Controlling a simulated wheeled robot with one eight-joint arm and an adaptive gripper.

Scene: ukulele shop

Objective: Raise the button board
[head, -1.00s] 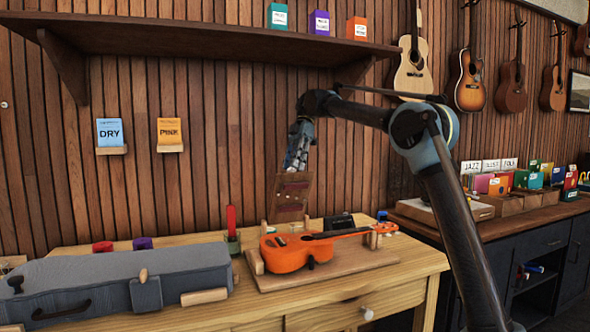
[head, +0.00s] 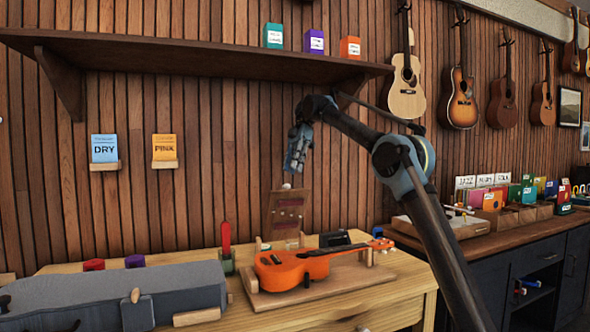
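The button board (head: 287,214) is a brown wooden panel with dark reddish slots. It stands upright at the back of the workbench, behind the orange ukulele (head: 290,269). A small pale knob (head: 287,186) shows at its top edge. My gripper (head: 291,172) points down just above the board's top, with a small gap in the picture between the fingers and the knob. The fingers are small and seen from one side, so I cannot tell whether they are open or shut. Nothing is seen held in them.
The ukulele rests on a wooden cradle (head: 330,287). A grey case (head: 170,292) lies at left, and a red candle-like stick (head: 226,238) stands in a green holder. A dark shelf (head: 200,58) overhangs above. A dark counter (head: 500,240) with colored boxes is at right.

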